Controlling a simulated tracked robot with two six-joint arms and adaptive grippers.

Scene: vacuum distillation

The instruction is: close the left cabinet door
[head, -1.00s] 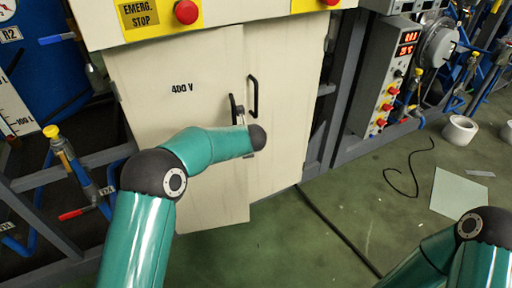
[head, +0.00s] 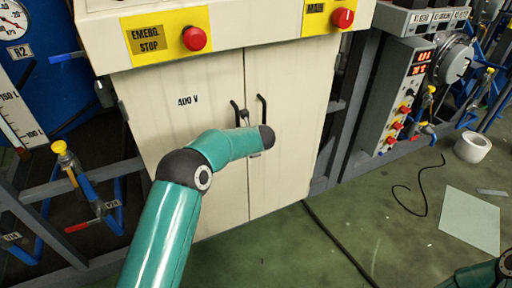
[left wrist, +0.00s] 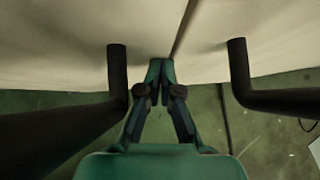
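The left cabinet door (head: 185,135), cream and marked 400 V, stands flush or nearly flush with the right cabinet door (head: 290,115). A thin dark seam runs between them. Each door has a black bar handle: the left handle (left wrist: 117,85) and the right handle (left wrist: 240,75) show on either side of my left gripper (left wrist: 160,66). The fingers are together with nothing between them, close to the left door near the seam. In the head view my left arm hides most of the gripper and part of the left handle (head: 235,112). My right gripper is out of view.
Above the doors is a panel with a red emergency stop button (head: 194,38) and a main switch (head: 343,17). A dark cable (head: 335,240) crosses the green floor. A pipe frame with a yellow-capped valve (head: 60,148) stands left; a control box (head: 405,95) stands right.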

